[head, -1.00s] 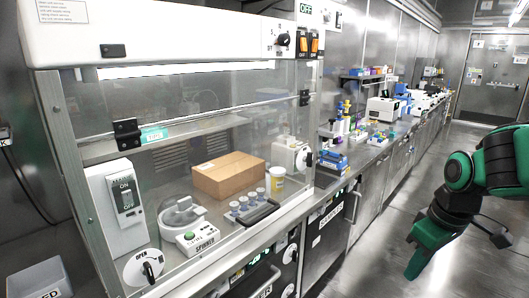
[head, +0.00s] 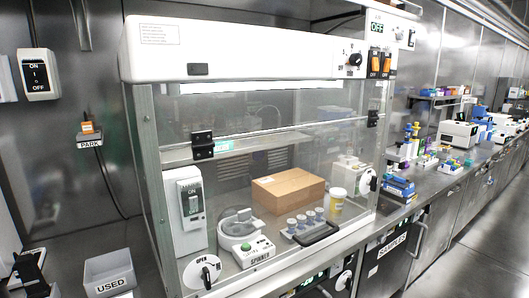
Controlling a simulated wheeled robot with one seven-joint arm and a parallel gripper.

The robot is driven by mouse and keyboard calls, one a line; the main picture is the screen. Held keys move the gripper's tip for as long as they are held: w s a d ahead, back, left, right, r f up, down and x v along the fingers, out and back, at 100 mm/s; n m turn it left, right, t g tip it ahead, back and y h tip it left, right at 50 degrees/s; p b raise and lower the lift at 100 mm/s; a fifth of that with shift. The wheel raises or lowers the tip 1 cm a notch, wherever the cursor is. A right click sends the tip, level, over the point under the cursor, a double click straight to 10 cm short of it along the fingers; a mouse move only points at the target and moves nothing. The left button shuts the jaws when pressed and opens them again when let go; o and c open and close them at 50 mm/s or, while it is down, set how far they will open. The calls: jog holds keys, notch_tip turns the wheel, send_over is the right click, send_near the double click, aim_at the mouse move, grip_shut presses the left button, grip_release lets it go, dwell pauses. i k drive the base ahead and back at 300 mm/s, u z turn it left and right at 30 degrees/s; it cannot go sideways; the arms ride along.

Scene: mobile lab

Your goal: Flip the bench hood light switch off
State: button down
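The bench hood (head: 225,52) stands in the middle of the head view, with a white top housing and a clear front sash. A bright strip (head: 265,87) shows under its housing, so the hood light looks lit. A wall ON/OFF switch (head: 36,75) is at the upper left.
A grey USED bin (head: 108,275) is at lower left. Open floor (head: 455,270) lies at right.

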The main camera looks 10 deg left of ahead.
aim_at(375, 65)
jog(key=z, duration=1.3)
jog(key=i, duration=0.5)
jog(key=u, duration=1.1)
